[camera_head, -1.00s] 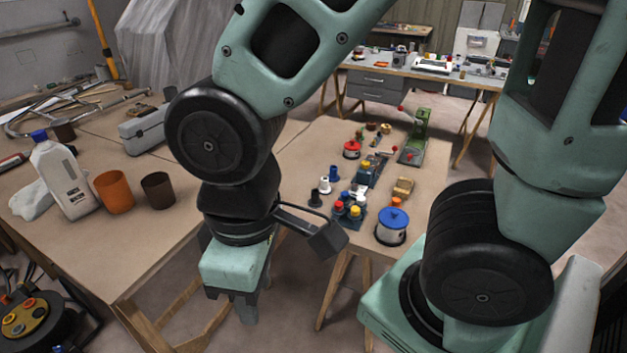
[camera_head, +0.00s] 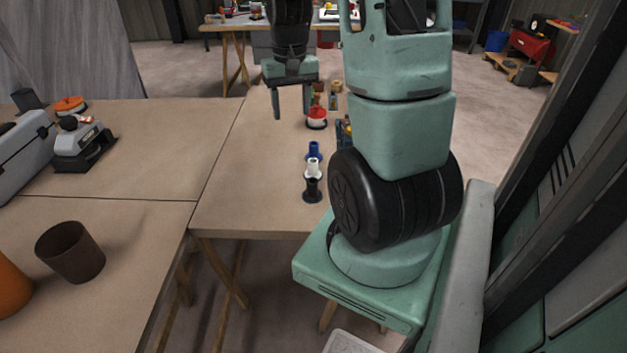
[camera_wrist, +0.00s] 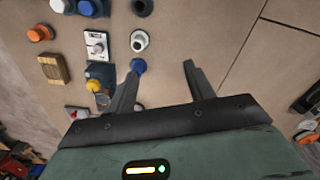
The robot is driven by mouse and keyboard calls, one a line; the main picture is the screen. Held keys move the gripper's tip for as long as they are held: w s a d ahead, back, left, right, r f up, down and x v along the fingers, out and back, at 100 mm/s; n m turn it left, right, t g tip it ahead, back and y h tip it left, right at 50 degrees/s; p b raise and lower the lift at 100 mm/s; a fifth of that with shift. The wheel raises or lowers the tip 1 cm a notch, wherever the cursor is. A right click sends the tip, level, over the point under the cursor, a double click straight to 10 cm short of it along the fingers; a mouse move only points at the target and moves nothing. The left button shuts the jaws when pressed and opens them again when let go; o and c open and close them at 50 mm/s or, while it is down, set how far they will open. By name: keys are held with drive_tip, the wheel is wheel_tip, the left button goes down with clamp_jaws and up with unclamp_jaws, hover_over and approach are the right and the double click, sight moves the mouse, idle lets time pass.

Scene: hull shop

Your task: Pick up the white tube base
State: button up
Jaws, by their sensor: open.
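The white tube base (camera_head: 313,169) stands on the brown table in a row, between a blue tube base (camera_head: 313,151) behind it and a black one (camera_head: 312,190) in front. In the wrist view, the white tube base (camera_wrist: 139,41) shows its round open top, just beyond the fingertips. The blue one (camera_wrist: 138,66) is beside the left fingertip in that picture, and the black one (camera_wrist: 142,7) is at the top edge. My gripper (camera_head: 291,108) is open and empty, above the table, behind and left of the row. Its fingers also show in the wrist view (camera_wrist: 161,66).
A red-topped spool (camera_head: 317,120) stands behind the row. Beside the row in the wrist view are a white switch block (camera_wrist: 96,45), a wooden block (camera_wrist: 53,68) and an orange cap (camera_wrist: 40,33). The table left of the row is bare. A brown cup (camera_head: 70,252) stands on the left table.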

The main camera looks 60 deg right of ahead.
drive_tip(key=m, duration=0.2)
hover_over(313, 164)
drive_tip(key=w+d, duration=0.1)
drive_tip(key=d, duration=0.1)
wheel_tip(313, 164, down, 2)
drive_tip(key=f, duration=1)
drive_tip(key=shift+w+a+f+b, duration=0.15)
drive_tip(key=shift+a+f+b, duration=0.05)
drive_tip(key=shift+f+b, duration=0.15)
drive_tip(key=shift+s+a+f, duration=0.1)
drive_tip(key=shift+s+f, duration=0.05)
drive_tip(key=shift+f, duration=1.35)
drive_tip(key=shift+s+a+f, duration=0.1)
drive_tip(key=shift+s+f, duration=0.05)
drive_tip(key=shift+f, duration=1.35)
drive_tip(key=shift+d, duration=0.1)
drive_tip(key=c, duration=1.1)
